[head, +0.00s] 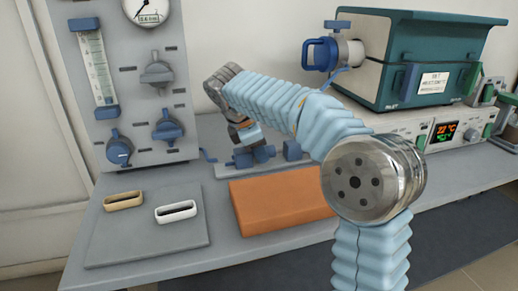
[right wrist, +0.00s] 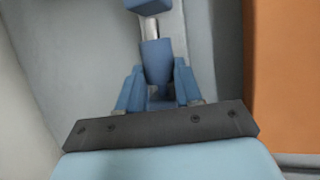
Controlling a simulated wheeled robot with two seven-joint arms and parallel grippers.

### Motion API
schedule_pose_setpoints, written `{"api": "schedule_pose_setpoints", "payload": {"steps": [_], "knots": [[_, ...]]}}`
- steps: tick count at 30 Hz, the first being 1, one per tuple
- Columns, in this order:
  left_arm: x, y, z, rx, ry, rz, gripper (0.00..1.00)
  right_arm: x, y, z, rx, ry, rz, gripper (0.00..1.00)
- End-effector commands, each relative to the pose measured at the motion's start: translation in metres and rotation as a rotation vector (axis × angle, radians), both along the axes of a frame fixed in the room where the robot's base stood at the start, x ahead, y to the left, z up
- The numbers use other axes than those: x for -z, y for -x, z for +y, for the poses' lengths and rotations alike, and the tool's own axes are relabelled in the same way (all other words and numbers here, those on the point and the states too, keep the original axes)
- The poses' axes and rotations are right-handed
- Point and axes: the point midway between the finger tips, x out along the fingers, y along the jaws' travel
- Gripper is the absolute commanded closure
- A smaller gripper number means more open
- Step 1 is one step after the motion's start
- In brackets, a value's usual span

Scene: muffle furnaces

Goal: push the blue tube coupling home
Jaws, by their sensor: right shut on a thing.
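My right gripper (head: 247,150) points down behind the orange block. In the right wrist view its two blue fingers (right wrist: 157,92) are shut on a blue part, which I take for the blue tube coupling (right wrist: 157,60). The coupling also shows in the head view (head: 262,154), partly hidden by the gripper. A second blue block (head: 292,150) sits to its right on the same pale rail, and it shows at the top of the right wrist view (right wrist: 148,5). A gap separates the two blue parts. My left gripper is not in view.
An orange block (head: 280,200) lies in front of the rail. A grey mat (head: 145,240) with a tan and a white ring-shaped holder lies at left. A panel (head: 130,85) with blue knobs stands behind it. A green furnace (head: 425,50) stands at right. My right forearm crosses the middle.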

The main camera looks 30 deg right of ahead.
Motion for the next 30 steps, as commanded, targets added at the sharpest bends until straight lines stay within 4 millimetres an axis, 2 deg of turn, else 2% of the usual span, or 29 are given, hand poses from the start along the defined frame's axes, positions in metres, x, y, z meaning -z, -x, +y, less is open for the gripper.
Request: {"api": "schedule_pose_setpoints", "payload": {"steps": [7,14,21,22,27,30], "knots": [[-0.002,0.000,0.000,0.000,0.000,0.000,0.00,-0.001,0.001,-0.004,0.001,0.000,0.000,1.00],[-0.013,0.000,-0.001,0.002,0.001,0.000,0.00,-0.002,0.008,-0.033,0.003,0.000,0.001,1.00],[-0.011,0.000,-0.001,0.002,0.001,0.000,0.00,0.000,0.009,-0.035,0.003,0.003,0.001,1.00],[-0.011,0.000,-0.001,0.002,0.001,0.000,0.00,0.000,0.009,-0.035,0.003,0.003,0.001,0.64],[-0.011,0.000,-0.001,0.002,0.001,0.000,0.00,0.000,0.008,-0.034,0.003,0.001,0.000,0.40],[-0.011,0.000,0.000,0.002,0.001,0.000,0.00,0.000,0.008,-0.034,0.001,0.002,0.000,0.40]]}}
